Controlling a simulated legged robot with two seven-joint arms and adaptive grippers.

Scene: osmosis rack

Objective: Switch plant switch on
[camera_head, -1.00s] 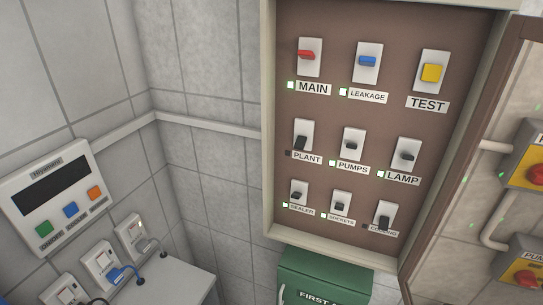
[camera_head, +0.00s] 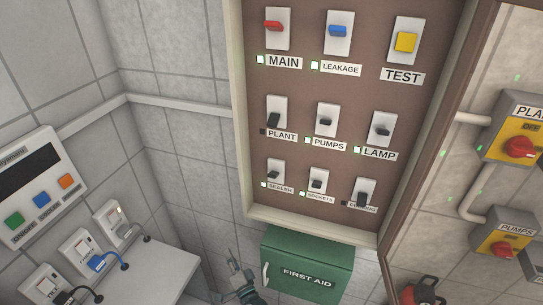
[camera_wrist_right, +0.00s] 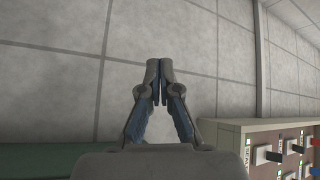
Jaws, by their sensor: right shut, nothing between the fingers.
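The plant switch (camera_head: 277,113) is on the brown panel (camera_head: 300,98) in the head view, above the PLANT label. Its dark lever points down, and the small indicator beside the label is dark. My right gripper (camera_head: 233,260) is at the bottom of the head view, below and left of the panel, beside the green first aid box. In the right wrist view, my gripper (camera_wrist_right: 160,66) is shut and empty, with its fingertips together in front of the tiled wall. The panel's edge shows at lower right there, apart from the fingers. My left gripper is not in view.
Other switches surround the plant switch, including the pumps switch (camera_head: 326,120) and main switch (camera_head: 277,28). The cabinet's raised frame (camera_head: 240,120) borders the panel. The first aid box (camera_head: 308,264) is below it. The open door is at right.

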